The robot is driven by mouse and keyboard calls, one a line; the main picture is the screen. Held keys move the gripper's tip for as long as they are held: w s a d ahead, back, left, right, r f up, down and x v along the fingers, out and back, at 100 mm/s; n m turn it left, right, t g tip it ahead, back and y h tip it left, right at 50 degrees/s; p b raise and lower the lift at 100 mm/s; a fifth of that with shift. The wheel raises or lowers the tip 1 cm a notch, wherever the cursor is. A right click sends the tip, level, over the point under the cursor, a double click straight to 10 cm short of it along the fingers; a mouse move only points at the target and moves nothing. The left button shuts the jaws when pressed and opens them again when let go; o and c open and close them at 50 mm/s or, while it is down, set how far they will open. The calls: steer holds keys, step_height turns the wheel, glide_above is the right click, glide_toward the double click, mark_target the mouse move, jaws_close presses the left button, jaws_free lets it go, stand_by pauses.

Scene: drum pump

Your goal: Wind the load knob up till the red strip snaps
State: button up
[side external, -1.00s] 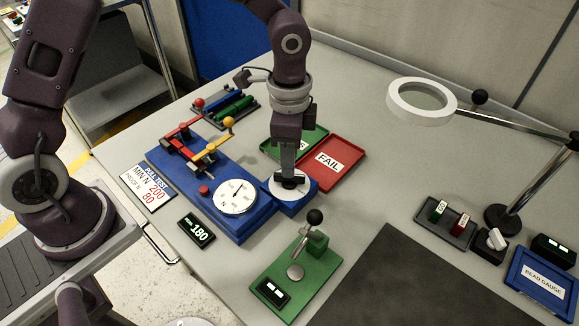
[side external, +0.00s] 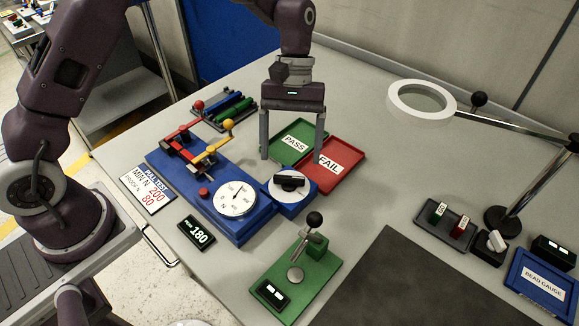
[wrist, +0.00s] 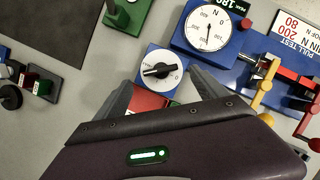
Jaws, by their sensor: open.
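The load knob (side external: 288,183) is a black bar on a white dial, set on the small blue block of the pull tester. In the wrist view the knob (wrist: 160,70) shows between my fingers. My gripper (side external: 292,158) is open and empty, raised above the knob and apart from it. The blue pull tester (side external: 228,228) carries a round gauge (side external: 235,198), a red lever (side external: 180,134) and a yellow lever (side external: 210,153). A display (side external: 197,233) reads 180. I cannot make out the red strip for certain among the clamps.
A green PASS tray (side external: 284,154) and a red FAIL tray (side external: 354,158) lie behind the knob. A green fixture with an upright lever (side external: 322,272) stands in front. A ring magnifier (side external: 393,100) stands right. A dark mat (side external: 400,290) lies front right.

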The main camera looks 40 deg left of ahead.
mark_target(289, 177)
steer(key=x, duration=0.5)
steer(key=c, duration=1.4)
steer(key=m+y, duration=0.1)
steer(key=m, duration=0.4)
steer(key=shift+w+d+g+y, duration=0.1)
steer(key=shift+g+y, duration=0.2)
steer(key=shift+y, duration=0.1)
steer(key=o, duration=1.4)
steer(key=v, duration=0.7)
